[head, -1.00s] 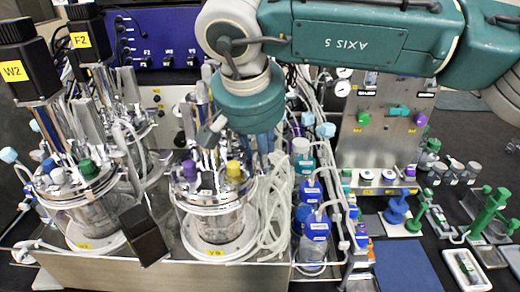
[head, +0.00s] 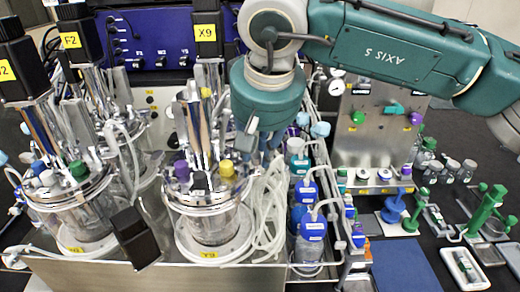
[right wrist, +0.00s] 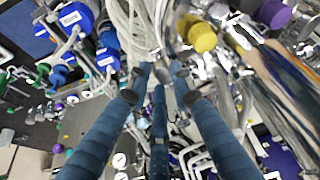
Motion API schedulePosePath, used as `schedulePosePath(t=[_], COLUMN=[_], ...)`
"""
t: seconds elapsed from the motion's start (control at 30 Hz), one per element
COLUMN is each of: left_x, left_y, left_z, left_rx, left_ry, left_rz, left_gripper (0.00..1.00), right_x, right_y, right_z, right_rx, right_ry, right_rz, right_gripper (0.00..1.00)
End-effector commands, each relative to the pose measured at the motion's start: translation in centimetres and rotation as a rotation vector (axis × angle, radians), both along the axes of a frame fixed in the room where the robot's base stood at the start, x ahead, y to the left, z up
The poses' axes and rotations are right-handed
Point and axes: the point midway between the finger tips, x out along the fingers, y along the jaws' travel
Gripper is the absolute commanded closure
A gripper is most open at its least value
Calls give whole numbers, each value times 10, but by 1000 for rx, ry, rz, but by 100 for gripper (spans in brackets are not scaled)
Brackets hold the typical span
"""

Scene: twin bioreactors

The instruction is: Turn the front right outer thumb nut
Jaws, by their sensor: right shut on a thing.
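The front right vessel (head: 208,222), labelled Y9, has a metal lid (head: 212,190) with purple and yellow caps; the yellow cap (right wrist: 202,37) also shows in the right wrist view. My right gripper (right wrist: 160,72) has its blue fingers drawn together just beside that cap, shut on a small metallic part that looks like the outer thumb nut. The fingertips mostly hide the nut. In the head view my right gripper (head: 258,145) reaches down at the right rear of the lid, partly hidden by its wrist. My left gripper is not in view.
Pale tubing (head: 265,215) hangs right of the vessel, close to the fingers. Blue-capped bottles (head: 312,228) stand farther right. Another vessel (head: 70,215) stands at the left. A dark block (head: 136,237) tilts in front. A blue mat (head: 402,265) lies at the lower right.

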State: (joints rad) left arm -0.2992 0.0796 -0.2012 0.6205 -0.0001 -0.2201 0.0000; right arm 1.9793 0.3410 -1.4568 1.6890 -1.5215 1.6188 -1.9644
Motion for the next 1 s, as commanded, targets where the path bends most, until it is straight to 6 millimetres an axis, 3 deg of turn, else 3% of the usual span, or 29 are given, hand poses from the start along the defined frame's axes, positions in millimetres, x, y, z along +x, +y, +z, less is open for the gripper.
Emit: schedulePosePath(t=[0.07,0.1,0.17,0.73,0.87,1.0], left_x=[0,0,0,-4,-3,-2], left_y=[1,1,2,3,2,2], left_z=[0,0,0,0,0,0], left_rx=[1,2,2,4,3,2], left_ry=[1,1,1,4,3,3], left_rz=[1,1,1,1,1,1], left_gripper=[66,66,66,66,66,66], right_x=[-2,-2,-2,-1,-5,-15], right_y=[4,4,4,1,1,-1], right_z=[1,1,1,1,13,38], right_rx=[5,5,6,1,3,3], right_ry=[0,1,1,1,-1,-2], right_rz=[11,11,10,2,1,1], right_gripper=[100,76,66,66,66,66])
